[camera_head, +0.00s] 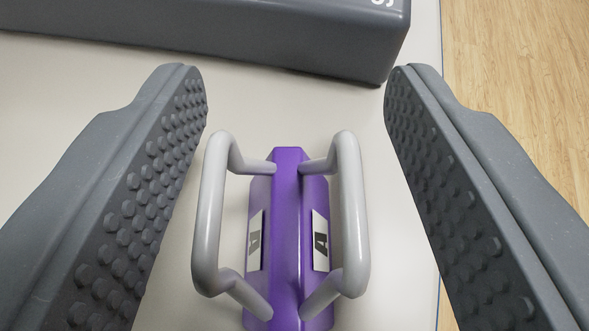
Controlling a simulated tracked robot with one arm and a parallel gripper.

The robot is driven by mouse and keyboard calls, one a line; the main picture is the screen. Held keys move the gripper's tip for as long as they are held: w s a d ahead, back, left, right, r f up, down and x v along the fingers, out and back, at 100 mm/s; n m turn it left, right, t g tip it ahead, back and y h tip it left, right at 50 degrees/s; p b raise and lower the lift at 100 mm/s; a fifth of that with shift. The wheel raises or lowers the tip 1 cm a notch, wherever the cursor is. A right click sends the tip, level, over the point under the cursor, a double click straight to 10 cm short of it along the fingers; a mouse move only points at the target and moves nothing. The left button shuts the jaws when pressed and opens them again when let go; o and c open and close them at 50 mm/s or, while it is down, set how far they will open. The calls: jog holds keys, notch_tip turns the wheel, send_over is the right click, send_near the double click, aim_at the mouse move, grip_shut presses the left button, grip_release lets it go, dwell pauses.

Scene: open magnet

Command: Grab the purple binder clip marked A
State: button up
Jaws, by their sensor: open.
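The purple binder clip (288,225) is at the lower middle of the camera view, on a pale surface. It has a light grey wire handle on each side and white labels marked A on its two sloping faces. My gripper (296,85) is open, with one dark grey studded finger on each side of the clip. Neither finger touches the clip. There is a gap between each handle and the nearer finger. The near end of the clip reaches close to the bottom edge of the picture.
A large dark grey block (215,38) with partly cut-off white lettering lies beyond the fingertips. The pale surface (290,110) between block and clip is clear. The surface's right edge has a blue line, with a wooden floor (515,75) beyond it.

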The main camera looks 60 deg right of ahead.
jog(key=shift+c, duration=0.3)
jog(key=c, duration=1)
jog(key=shift+r, duration=0.2)
